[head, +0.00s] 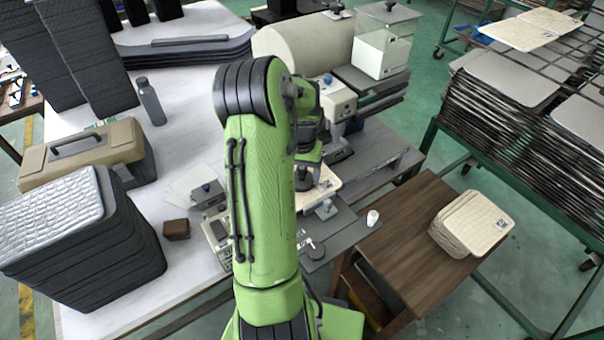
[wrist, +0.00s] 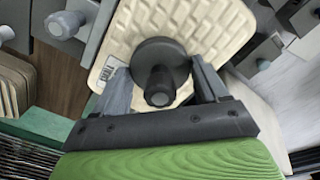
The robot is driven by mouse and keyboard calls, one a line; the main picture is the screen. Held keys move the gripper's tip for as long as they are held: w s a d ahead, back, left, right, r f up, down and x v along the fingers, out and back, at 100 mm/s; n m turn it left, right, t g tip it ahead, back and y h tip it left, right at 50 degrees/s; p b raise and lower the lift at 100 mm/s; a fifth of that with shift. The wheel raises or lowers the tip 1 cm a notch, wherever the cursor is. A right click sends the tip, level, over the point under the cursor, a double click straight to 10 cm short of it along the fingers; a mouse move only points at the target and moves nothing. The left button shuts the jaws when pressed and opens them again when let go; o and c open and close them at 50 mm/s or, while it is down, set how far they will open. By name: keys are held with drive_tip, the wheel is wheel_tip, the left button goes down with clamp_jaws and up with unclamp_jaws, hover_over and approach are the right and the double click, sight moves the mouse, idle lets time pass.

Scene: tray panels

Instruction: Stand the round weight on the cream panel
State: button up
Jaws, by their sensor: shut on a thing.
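The round weight (wrist: 172,56) is a black disc with a dark knob, seen in the wrist view between the two fingers of my gripper (wrist: 160,72). The fingers are closed on its sides. The cream panel (wrist: 215,24) has a woven relief and a small printed label; it lies behind the weight in that view. In the head view, my arm hides much of the panel (head: 326,187), and the weight (head: 303,184) shows as a dark shape over it. I cannot tell whether the weight touches the panel.
Grey fixtures with knobs (head: 326,207) stand close around the panel. A small white cylinder (head: 372,217) is at the grey plate's right edge. A stack of cream panels (head: 472,222) sits on the brown table (head: 400,268). A small brown block (head: 176,229) lies left of my arm.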

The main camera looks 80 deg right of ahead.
sight(302, 168)
drive_tip(key=shift+f, duration=0.15)
drive_tip(key=o, duration=1.5)
wheel_tip(302, 168, up, 12)
drive_tip(key=shift+r+p, duration=0.25)
drive_tip(key=shift+p, duration=0.7)
